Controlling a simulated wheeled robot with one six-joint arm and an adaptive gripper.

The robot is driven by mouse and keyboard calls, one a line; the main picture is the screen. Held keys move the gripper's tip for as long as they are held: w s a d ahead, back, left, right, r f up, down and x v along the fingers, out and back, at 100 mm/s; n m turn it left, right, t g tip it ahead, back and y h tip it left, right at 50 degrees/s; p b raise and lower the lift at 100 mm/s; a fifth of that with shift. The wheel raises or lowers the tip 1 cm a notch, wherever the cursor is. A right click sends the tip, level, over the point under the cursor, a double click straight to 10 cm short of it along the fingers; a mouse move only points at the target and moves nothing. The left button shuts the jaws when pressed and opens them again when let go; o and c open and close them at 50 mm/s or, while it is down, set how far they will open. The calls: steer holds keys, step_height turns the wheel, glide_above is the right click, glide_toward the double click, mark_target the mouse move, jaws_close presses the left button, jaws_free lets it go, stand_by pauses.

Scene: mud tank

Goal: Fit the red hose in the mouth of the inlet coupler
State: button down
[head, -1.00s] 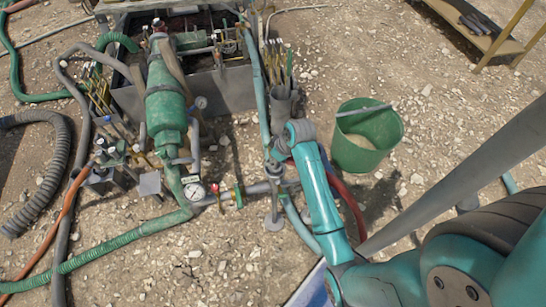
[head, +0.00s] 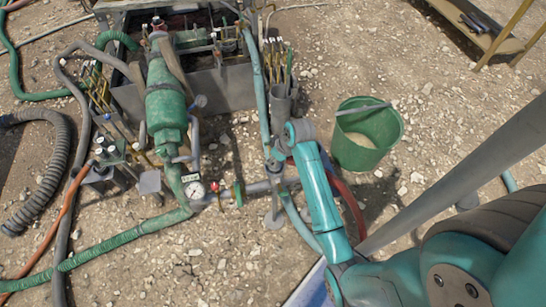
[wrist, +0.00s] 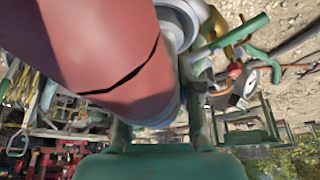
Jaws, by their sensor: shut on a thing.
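The red hose (wrist: 95,45) fills the upper left of the wrist view, with a dark jagged line across it. It also shows in the head view (head: 352,205), curving out from behind my arm. My gripper (wrist: 158,128) shows at the bottom middle of the wrist view, its green fingers closed on the hose near its lower end. My arm hides the gripper in the head view. A pale grey round fitting (wrist: 180,22) is close behind the hose; I cannot tell whether it is the inlet coupler. Whether the hose end sits in any mouth is hidden.
A grey pipe (head: 258,188) with a gauge (head: 195,190) runs left of my arm. The green pump body (head: 166,105) and grey tank (head: 228,88) stand behind. A green bucket (head: 366,150) stands to the right.

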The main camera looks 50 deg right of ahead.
steer(key=shift+f, duration=0.55)
stand_by(0.4)
steer(key=c, duration=0.7)
jaws_free()
steer(key=v, duration=1.2)
steer(key=shift+w, duration=0.1)
